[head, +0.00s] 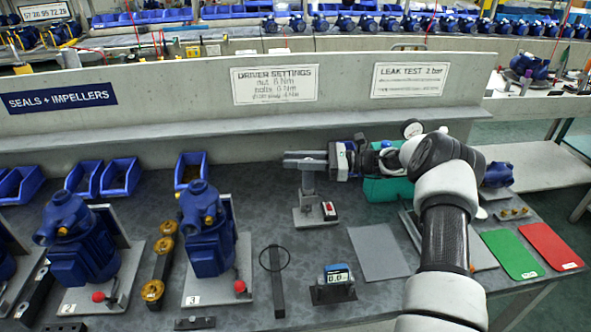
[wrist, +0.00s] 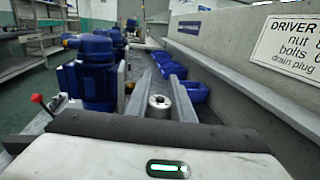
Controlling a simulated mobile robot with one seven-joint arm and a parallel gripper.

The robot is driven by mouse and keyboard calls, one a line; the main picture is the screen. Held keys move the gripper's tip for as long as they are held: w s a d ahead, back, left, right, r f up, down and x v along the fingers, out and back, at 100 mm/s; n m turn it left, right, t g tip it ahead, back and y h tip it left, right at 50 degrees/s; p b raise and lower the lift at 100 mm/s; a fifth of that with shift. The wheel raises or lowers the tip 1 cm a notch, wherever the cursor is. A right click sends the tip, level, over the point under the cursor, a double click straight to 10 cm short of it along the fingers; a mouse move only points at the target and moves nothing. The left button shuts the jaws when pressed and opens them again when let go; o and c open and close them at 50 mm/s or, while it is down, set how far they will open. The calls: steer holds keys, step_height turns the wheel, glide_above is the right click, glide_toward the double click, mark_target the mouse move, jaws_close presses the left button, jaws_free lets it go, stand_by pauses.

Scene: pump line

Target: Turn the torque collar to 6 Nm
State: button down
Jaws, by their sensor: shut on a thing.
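My gripper (head: 297,159) is level above a small grey stand (head: 308,186) at the middle of the bench. In the wrist view my gripper's two fingers (wrist: 149,75) reach forward on either side of a round metal piece (wrist: 160,103) with a dark centre. It looks like the torque collar, seen from its end, and my gripper is shut on it. In the head view the collar is hidden by the fingers. No scale marks on it can be read. The stand's base carries a red button block (head: 329,210).
A driver settings sign (head: 275,85) hangs on the back panel. A blue meter (head: 338,277) stands in front, its display seeming to read 0.0. Blue pumps (head: 205,235) stand left. A grey mat (head: 379,252), green mat (head: 511,254) and red mat (head: 550,245) lie right. Blue bins (head: 120,176) line the back.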

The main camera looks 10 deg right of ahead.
steer(key=shift+s+n+g, duration=0.1)
steer(key=shift+n+g, duration=0.2)
steer(key=shift+g, duration=0.1)
steer(key=c, duration=1.5)
jaws_free()
steer(key=d, duration=0.5)
steer(key=s+d+b, duration=0.1)
steer(key=d, duration=0.5)
steer(key=s+d+b, duration=0.1)
steer(key=d, duration=0.5)
steer(key=shift+s+d, duration=0.1)
steer(key=shift+s, duration=0.15)
